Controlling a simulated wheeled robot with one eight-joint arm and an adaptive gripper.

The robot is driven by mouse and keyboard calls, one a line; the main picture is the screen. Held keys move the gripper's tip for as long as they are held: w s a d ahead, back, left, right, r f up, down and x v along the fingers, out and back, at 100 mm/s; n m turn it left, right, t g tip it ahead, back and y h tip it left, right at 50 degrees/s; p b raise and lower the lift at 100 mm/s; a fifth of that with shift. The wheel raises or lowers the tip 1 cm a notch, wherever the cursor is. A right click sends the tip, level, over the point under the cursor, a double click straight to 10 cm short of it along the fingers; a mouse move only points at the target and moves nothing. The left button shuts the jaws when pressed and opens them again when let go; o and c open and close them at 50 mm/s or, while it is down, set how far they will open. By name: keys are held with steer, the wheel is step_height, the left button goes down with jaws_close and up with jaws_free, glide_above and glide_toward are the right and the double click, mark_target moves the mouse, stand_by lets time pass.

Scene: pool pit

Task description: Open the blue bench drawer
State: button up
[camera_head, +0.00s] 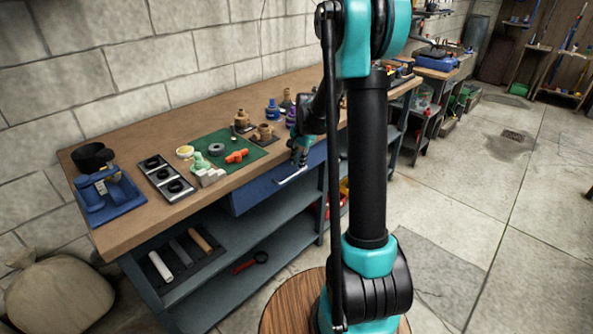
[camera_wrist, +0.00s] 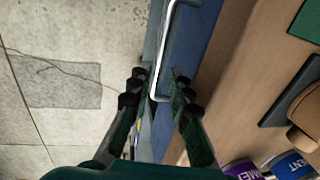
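The blue drawer (camera_head: 250,197) sits under the wooden top of the workbench, and its front looks about flush with the bench edge. A silver bar handle (camera_head: 292,175) runs along its front. My gripper (camera_head: 299,158) is at the right part of the drawer front, partly hidden by my arm in the head view. In the wrist view my gripper (camera_wrist: 157,88) is open, with one dark finger on each side of the silver handle (camera_wrist: 164,45). The handle's near end lies between the fingertips. I cannot tell whether either finger touches it. The blue drawer front (camera_wrist: 195,40) is beside the right finger.
The workbench top (camera_head: 130,225) holds a blue tray (camera_head: 120,205), a black-and-silver panel (camera_head: 165,180), a green mat (camera_head: 218,140) and several fittings. Lower shelves (camera_head: 265,235) are beneath the drawer. A sack (camera_head: 60,290) lies at lower left. The concrete floor (camera_head: 470,220) at right is open.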

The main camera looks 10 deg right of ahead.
mark_target(296, 174)
steer(key=shift+w+a+f, duration=0.15)
steer(key=shift+f, duration=0.9)
steer(key=shift+w+a+f, duration=0.1)
steer(key=shift+w+f, duration=0.05)
steer(key=shift+f, duration=0.85)
jaws_close()
